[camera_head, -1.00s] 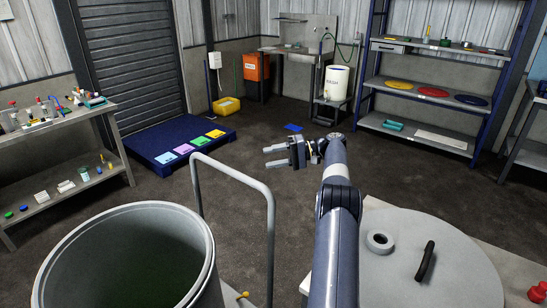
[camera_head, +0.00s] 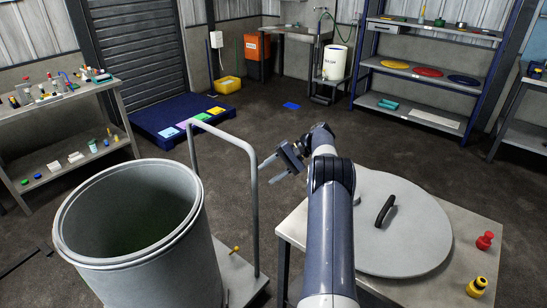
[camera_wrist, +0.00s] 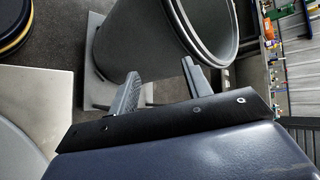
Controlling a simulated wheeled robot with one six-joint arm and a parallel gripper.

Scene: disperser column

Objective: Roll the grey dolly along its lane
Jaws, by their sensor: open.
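The grey dolly (camera_head: 240,275) stands on the floor left of my arm. Its low flat platform carries a large grey open drum (camera_head: 205,265), and its bent tube handle (camera_head: 253,190) rises upright at the drum's right. My gripper (camera_head: 268,172) is open and empty, its fingers pointing left, close to the handle's right upright in the head view. I cannot tell if they touch. In the wrist view, the gripper (camera_wrist: 160,78) has its two fingers spread, with the drum (camera_wrist: 140,30) and part of the platform (camera_wrist: 98,95) beyond. No lane marking is clear.
A table (camera_head: 465,225) with a round grey lid (camera_head: 400,240), a red bottle and a yellow bottle is at right. A workbench (camera_head: 60,105) stands at left. A blue pallet (camera_head: 170,125) with coloured cards lies behind the dolly. Open floor lies in the middle.

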